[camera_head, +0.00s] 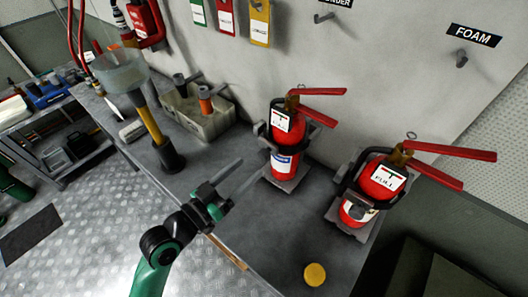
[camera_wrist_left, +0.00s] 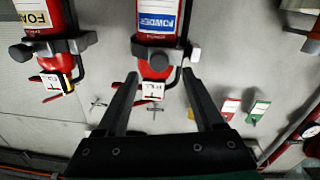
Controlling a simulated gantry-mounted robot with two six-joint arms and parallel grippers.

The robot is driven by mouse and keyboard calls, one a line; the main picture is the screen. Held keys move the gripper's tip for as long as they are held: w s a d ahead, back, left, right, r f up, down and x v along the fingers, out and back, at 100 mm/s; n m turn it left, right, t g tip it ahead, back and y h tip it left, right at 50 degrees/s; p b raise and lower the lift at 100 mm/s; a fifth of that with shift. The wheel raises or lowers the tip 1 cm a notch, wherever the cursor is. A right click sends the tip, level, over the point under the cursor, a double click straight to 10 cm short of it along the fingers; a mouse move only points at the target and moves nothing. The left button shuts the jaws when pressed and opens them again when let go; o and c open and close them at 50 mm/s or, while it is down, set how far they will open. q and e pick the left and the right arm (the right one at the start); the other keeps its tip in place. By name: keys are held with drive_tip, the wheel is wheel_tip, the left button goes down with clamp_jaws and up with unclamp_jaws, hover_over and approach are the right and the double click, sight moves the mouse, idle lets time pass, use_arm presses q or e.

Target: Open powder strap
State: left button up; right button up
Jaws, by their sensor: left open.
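The powder extinguisher (camera_head: 283,152) is red with a blue-edged label and stands upright in a wall-side bracket. Its dark strap (camera_head: 262,130) goes around the upper body. My left gripper (camera_head: 254,166) is open and empty, to the left of the extinguisher in the head view. In the left wrist view its fingers (camera_wrist_left: 159,76) spread on both sides of the white gauge tag. My right gripper is not in view.
The foam extinguisher (camera_head: 382,184) stands to the right in a similar bracket. A yellow disc (camera_head: 315,274) lies on the grey bench near its front. A tray (camera_head: 200,113) and a funnel (camera_head: 121,72) are at the left. Tags hang on the wall behind.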

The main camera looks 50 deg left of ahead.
sight(261, 157)
use_arm(q)
drive_tip(key=w, duration=0.7)
drive_tip(key=shift+w+a+p, duration=0.3)
drive_tip(key=shift+w, duration=0.1)
clamp_jaws()
idle(0.8)
